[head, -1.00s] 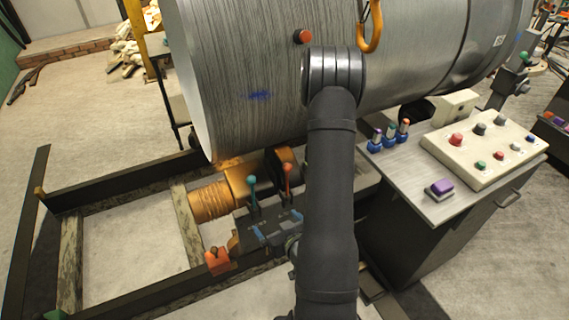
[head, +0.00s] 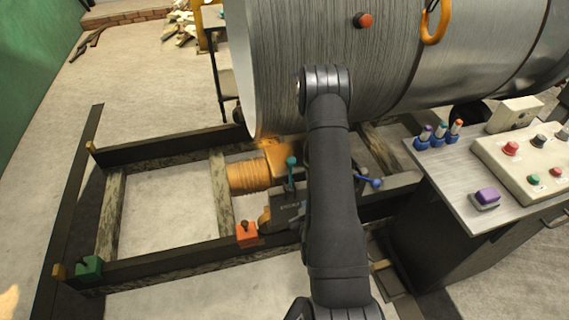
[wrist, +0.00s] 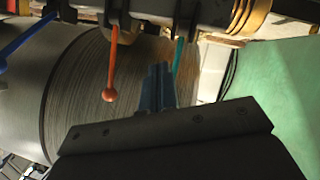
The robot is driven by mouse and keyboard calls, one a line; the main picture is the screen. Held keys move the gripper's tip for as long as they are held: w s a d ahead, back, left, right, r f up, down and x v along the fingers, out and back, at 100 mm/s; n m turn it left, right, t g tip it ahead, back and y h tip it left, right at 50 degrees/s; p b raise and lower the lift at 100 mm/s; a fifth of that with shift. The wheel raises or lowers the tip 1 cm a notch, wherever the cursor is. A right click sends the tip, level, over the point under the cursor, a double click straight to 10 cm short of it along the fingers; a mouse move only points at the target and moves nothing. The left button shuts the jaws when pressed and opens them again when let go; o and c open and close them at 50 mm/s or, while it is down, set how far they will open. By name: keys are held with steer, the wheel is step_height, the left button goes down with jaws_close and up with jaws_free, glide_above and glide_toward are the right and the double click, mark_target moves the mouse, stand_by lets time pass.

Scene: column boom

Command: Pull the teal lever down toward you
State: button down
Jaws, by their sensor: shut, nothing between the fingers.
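The teal lever (head: 291,170) stands upright with a round knob on the valve block (head: 288,214), left of my arm in the head view. In the wrist view the teal lever (wrist: 178,58) shows as a thin rod just right of my fingertips, its lower end close to them; I cannot tell whether they touch. My gripper (wrist: 156,82) is shut and empty, its bluish fingers together. An orange lever (wrist: 111,70) with a round knob is left of the fingers. A blue lever (head: 368,181) slants out right of my arm. In the head view my arm hides the gripper and the orange lever.
A large metal drum (head: 310,65) is above and behind the levers. An orange motor (head: 250,176) and a red-orange block (head: 247,233) sit left of the valve block, on a dark frame (head: 160,255). A control cabinet (head: 455,190) stands right. Floor at left is open.

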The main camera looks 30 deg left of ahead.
steer(key=s+a+f+n+t+h, duration=0.1)
steer(key=a+f+n+t, duration=0.15)
steer(key=f, duration=0.25)
steer(key=a+f+n+t+h, duration=0.1)
steer(key=a+f+n, duration=0.25)
steer(key=f, duration=0.25)
steer(key=a+n+t+y, duration=0.2)
steer(key=a+t, duration=0.1)
steer(key=a, duration=0.7)
steer(key=a+r+t, duration=0.2)
steer(key=a+r, duration=0.2)
steer(key=a, duration=0.2)
steer(key=w+r+m+g+h, duration=0.2)
steer(key=r+m+h, duration=0.2)
steer(key=h, duration=0.5)
steer(key=w+r+m+g+h, duration=0.2)
steer(key=r+m+g+h, duration=0.1)
steer(key=r+m+h, duration=0.2)
steer(key=shift+w+d+r+h, duration=0.3)
steer(key=shift+r+h, duration=1.05)
steer(key=shift+h, duration=0.65)
